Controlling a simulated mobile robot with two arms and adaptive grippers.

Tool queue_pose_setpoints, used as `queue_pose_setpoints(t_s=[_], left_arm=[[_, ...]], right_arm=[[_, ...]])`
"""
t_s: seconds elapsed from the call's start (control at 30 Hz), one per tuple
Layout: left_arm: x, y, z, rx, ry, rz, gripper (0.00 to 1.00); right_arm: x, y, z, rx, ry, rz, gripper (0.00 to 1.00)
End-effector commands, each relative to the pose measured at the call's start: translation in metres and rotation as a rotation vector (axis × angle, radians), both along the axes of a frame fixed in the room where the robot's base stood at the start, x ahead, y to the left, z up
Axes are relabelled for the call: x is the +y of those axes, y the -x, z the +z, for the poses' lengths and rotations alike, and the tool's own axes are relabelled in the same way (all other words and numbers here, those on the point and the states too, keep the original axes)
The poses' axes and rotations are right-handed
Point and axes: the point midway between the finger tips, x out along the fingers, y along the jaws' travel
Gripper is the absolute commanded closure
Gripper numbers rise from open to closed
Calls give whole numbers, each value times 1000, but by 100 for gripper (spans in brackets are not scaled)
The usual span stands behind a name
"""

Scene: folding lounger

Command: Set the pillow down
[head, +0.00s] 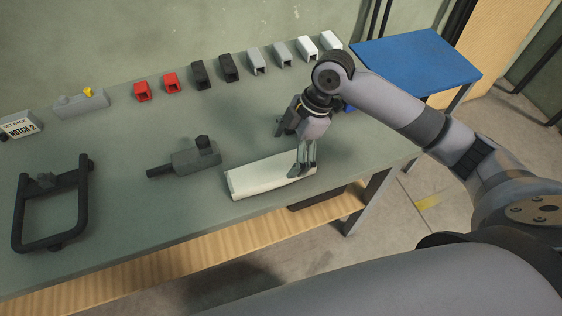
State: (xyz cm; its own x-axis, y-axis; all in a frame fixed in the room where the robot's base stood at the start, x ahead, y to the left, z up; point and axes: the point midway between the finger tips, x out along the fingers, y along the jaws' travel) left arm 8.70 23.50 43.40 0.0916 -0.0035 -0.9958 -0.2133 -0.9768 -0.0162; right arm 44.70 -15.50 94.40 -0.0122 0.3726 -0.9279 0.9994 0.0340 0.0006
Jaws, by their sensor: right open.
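A white pillow (262,177), a long cushion, lies on the grey-green workbench (130,225) near its front edge. My right gripper (304,168) comes down from above at the pillow's right end. Its jaws are open, with the fingertips at that end of the pillow. I cannot tell whether a finger touches the cloth. The underside of the pillow and a bit of its right end are hidden. My left gripper is not in view.
A dark grey clamp-like part (190,161) lies left of the pillow. A black tubular frame (50,203) lies farther left. Several red, black, grey and white blocks line the bench's back edge. A blue-topped table (415,60) stands at the back right.

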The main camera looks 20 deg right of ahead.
Motion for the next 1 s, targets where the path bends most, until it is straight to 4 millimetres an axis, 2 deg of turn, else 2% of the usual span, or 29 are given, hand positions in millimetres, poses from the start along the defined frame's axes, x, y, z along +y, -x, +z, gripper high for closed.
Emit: queue_pose_setpoints(t_s=[0.2, 0.33, 0.5, 1.0], left_arm=[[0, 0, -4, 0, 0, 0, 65], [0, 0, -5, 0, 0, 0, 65], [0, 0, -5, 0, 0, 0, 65], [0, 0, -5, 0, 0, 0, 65]], right_arm=[[-16, -1, 39, -3, 2, -1, 10], [-21, -1, 52, 0, 0, 1, 10], [-23, -1, 58, 1, 1, 1, 10], [-23, 0, 57, 2, 0, 1, 10]])
